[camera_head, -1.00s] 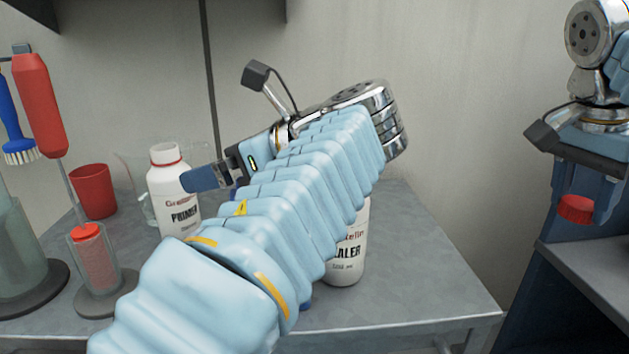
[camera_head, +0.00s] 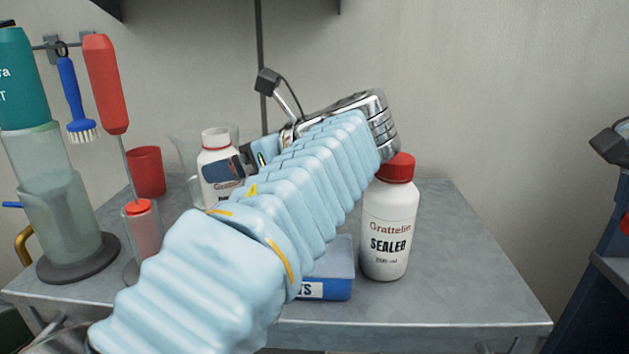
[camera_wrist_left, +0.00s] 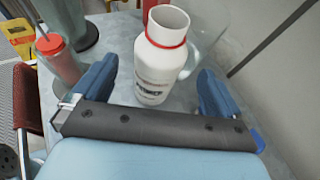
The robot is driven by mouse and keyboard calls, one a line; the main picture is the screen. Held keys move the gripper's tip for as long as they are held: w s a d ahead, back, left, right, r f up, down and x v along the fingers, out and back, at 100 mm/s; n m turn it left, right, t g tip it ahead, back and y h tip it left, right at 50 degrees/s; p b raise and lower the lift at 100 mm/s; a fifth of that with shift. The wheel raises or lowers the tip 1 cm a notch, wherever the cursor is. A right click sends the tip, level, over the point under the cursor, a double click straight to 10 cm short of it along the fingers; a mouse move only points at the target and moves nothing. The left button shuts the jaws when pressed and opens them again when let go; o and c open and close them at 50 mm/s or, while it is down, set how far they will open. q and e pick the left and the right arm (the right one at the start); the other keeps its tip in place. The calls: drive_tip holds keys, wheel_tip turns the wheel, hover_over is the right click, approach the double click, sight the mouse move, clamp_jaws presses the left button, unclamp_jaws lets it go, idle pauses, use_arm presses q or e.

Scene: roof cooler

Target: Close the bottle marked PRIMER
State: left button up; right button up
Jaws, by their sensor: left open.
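The PRIMER bottle (camera_head: 217,158) is white with a red ring under its bare, uncapped white neck. It stands upright at the back of the table, its label mostly hidden behind my left gripper in the head view. My left gripper (camera_head: 224,170) is open at the bottle. In the left wrist view the bottle (camera_wrist_left: 160,55) stands between the spread blue fingers (camera_wrist_left: 157,85), with visible gaps on both sides. My right gripper's fingers are outside the head view; only a wrist part and a sliver of something red (camera_head: 626,223) show at the right edge.
A red-capped SEALER bottle (camera_head: 389,231) stands right of my left arm. A blue box (camera_head: 338,268) lies partly under that arm. A red cup (camera_head: 146,172), clear beaker (camera_head: 181,143), and red-topped tube (camera_head: 141,228) stand left. The table's right part (camera_head: 465,270) is clear.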

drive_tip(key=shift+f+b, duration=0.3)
drive_tip(key=shift+b, duration=0.05)
use_arm(q)
drive_tip(key=x, duration=0.5)
drive_tip(key=shift+f, duration=0.4)
drive_tip(key=c, duration=1.3)
drive_tip(key=shift+c, duration=0.2)
drive_tip(key=shift+r, duration=0.2)
